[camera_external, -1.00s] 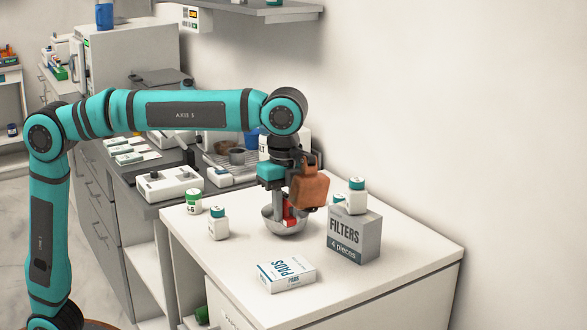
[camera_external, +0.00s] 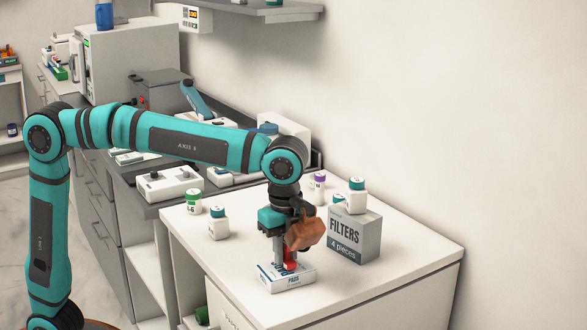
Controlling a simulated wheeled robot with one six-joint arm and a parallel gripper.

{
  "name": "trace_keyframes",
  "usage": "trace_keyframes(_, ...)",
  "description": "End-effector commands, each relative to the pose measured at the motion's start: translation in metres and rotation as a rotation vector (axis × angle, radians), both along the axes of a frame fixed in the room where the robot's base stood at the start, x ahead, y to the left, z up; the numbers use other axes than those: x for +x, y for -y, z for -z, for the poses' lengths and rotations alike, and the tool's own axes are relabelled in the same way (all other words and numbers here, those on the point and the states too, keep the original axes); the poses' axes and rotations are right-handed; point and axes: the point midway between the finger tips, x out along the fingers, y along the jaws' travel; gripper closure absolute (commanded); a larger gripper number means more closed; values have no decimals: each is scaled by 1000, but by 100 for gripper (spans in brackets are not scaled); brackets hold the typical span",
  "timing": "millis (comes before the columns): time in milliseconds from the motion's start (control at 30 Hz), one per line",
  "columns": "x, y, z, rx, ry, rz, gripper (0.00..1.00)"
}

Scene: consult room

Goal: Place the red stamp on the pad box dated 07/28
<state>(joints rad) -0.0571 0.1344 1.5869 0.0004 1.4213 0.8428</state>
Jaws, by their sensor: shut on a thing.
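My gripper (camera_external: 283,262) is shut on the red stamp (camera_external: 290,266), of which a small red part shows between and beside the fingers. The stamp is over the white pad box (camera_external: 273,285) with "PADS" lettering, which lies flat on the white tabletop. The stamp's lower end looks at or just above the box top; I cannot tell if they touch. The gripper and stamp hide part of the box top. No 07/28 date is readable on the box at this size.
A grey "FILTERS" box (camera_external: 355,236) stands close right, with a white teal-capped bottle (camera_external: 356,199) on it. Two bottles, one teal-capped (camera_external: 219,226) and one green-banded (camera_external: 194,203), stand left. The white table (camera_external: 408,268) is clear at right.

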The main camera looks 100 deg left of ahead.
Motion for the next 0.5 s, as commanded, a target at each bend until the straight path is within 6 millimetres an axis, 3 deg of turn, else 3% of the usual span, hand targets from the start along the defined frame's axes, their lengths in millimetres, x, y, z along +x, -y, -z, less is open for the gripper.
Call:
trace_keyframes(367, 0, 0, 5, 0, 1, 0, 100)
trace_keyframes(400, 0, 0, 5, 0, 1, 0, 75)
trace_keyframes(500, 0, 0, 5, 0, 1, 0, 56)
